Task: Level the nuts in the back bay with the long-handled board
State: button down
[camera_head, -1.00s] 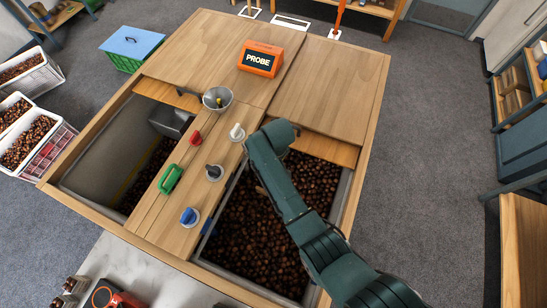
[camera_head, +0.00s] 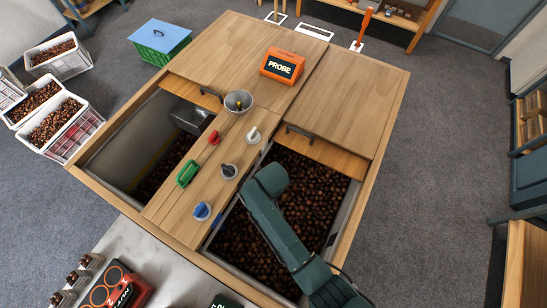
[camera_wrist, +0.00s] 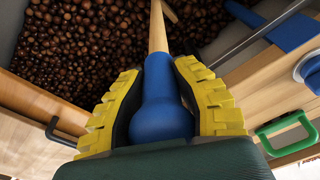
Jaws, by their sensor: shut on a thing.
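My gripper (camera_wrist: 160,78) is shut on the blue grip of the long-handled board (camera_wrist: 166,105) in the wrist view. Its pale wooden shaft (camera_wrist: 157,28) runs from the grip toward the nuts, and a bit of wood shows at the top edge. Most of the board's head is out of view. Brown nuts (camera_wrist: 85,45) fill the bay beyond. In the head view my arm reaches over the right-hand bay of nuts (camera_head: 310,195) and hides part of it. The gripper and board are hidden there.
The wooden divider carries a green handle (camera_head: 187,173), several knobs and a metal cup (camera_head: 239,101). An orange PROBE box (camera_head: 282,66) stands on the lid. The left bay (camera_head: 130,150) is partly open. White crates of nuts (camera_head: 55,62) stand on the floor at left.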

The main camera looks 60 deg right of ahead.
jog(key=w+a, duration=0.1)
jog(key=a, duration=2.2)
jog(key=shift+w+a, duration=0.2)
jog(key=shift+a, duration=0.1)
jog(key=shift+r, duration=0.15)
jog(key=s+d+r, duration=0.1)
jog(key=r, duration=0.1)
jog(key=s+d+r, duration=0.1)
jog(key=s+r, duration=0.1)
jog(key=shift+d, duration=0.2)
dwell(0.5)
notch_tip(320, 180, up, 11)
dwell(1.1)
